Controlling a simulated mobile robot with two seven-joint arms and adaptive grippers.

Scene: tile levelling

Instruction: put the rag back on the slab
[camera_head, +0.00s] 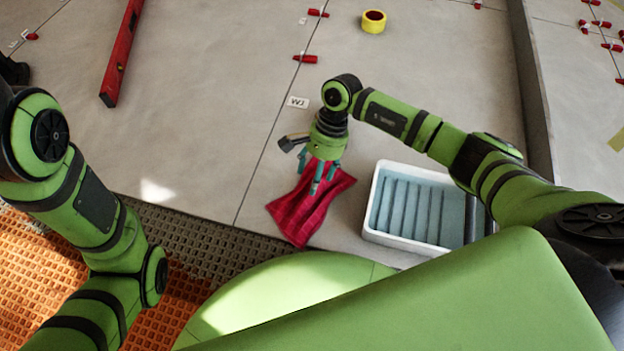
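The red rag (303,211) lies spread and creased on the grey slab (215,110), near the slab's front edge. My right gripper (318,178) points down over the upper part of the rag. Its teal fingers stand apart, with red cloth showing between them. The fingertips are at or just above the cloth; I cannot tell whether they touch it. My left arm comes in at the left, but its gripper is out of view.
A white tub (374,236) with a pale blue ribbed inside stands right of the rag. A red level (120,55) lies at the upper left. A yellow tape roll (373,21) and several red wedges (305,58) lie farther back. Orange grating (40,270) is at the lower left.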

